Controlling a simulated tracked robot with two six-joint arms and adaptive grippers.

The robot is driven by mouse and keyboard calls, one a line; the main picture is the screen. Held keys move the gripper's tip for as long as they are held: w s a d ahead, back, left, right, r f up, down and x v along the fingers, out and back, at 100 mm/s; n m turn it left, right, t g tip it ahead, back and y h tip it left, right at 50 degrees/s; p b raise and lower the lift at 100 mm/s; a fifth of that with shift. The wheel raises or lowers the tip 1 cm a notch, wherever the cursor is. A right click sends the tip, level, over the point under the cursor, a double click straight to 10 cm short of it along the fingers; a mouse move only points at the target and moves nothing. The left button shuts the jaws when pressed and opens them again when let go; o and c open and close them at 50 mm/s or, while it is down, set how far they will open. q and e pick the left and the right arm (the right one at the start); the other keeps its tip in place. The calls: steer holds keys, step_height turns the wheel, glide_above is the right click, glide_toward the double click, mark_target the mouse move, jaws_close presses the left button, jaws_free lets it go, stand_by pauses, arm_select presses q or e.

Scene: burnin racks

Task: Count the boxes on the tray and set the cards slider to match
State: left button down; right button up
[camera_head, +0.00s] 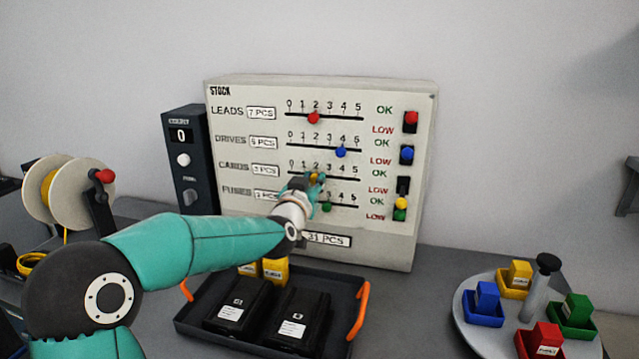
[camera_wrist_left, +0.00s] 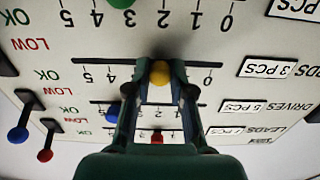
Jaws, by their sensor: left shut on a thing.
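The stock panel (camera_head: 230,180) stands upright at the back with a row of sliders. My left gripper (camera_head: 314,180) is shut on the yellow cards slider knob (camera_wrist_left: 160,72), which sits near the 2 mark of the cards scale. The fingers hide part of that scale. The knob shows between the fingertips (camera_wrist_left: 159,85) in the left wrist view. On the black tray (camera_head: 345,345) are two black boxes (camera_head: 240,305) (camera_head: 299,316) and yellow boxes (camera_head: 275,270) behind them. My arm may hide part of the tray. My right gripper is not in view.
The leads knob (camera_head: 313,118) is red, the drives knob (camera_head: 341,152) blue, the fuses knob (camera_head: 327,207) green. OK/LOW switches line the panel's right side. A round stand (camera_head: 485,336) with coloured bins is at right. A cable spool (camera_head: 78,190) is at left.

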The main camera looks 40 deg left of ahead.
arm_select(q)
steer(key=c, duration=1)
jaws_free()
steer(key=shift+s, duration=0.1)
steer(key=v, duration=1.1)
steer(key=shift+s+d, duration=0.2)
steer(key=shift+s, duration=0.15)
steer(key=shift+f, duration=0.15)
